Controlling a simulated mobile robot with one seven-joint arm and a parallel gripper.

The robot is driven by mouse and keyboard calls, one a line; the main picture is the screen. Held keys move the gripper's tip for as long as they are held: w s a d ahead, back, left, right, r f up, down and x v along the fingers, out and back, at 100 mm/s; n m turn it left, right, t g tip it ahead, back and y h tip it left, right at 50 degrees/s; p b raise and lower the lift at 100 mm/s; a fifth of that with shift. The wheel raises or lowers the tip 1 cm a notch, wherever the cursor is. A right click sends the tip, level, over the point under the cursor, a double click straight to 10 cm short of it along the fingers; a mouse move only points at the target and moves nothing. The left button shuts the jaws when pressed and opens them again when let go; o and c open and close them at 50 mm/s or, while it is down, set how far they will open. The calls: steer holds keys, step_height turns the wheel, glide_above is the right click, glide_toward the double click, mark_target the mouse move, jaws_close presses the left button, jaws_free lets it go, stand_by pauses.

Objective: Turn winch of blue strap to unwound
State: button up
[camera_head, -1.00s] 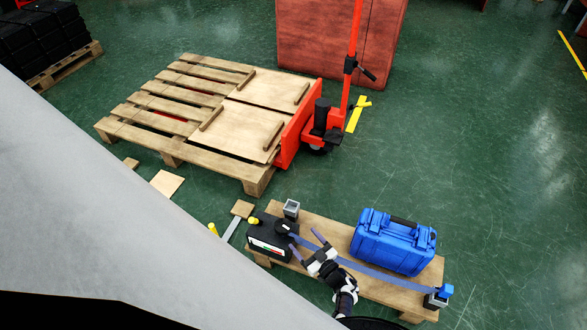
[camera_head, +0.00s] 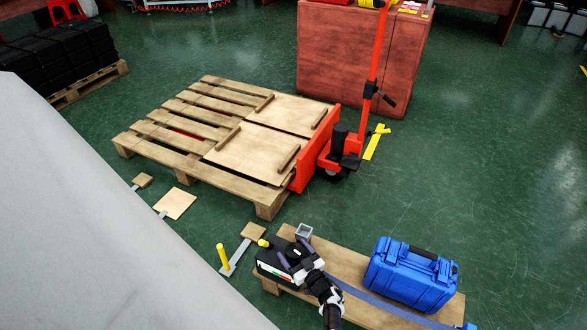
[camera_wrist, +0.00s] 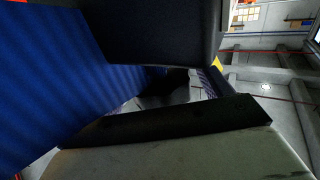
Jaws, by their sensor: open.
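The black winch box (camera_head: 268,264) with a white, red and green label sits on the left end of a low wooden bench. A yellow knob (camera_head: 263,243) shows at its back left. The blue strap (camera_head: 380,303) runs from the winch along the bench to the right. My gripper (camera_head: 289,251) is open, with its fingers over the right part of the winch box. The gripper hides the winch's turning part, and I cannot tell whether they touch. In the wrist view the blue strap (camera_wrist: 60,90) fills the left, close to the camera, beside a dark block.
A blue case (camera_head: 412,275) stands on the wooden bench (camera_head: 345,268), right of my gripper. A metal bracket (camera_head: 303,231) rises behind the winch. A wooden pallet (camera_head: 195,135) and red pallet jack (camera_head: 318,150) stand farther back. Green floor is clear at right.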

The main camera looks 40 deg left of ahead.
steer(key=shift+w+a, duration=0.1)
steer(key=shift+a, duration=0.2)
steer(key=c, duration=1)
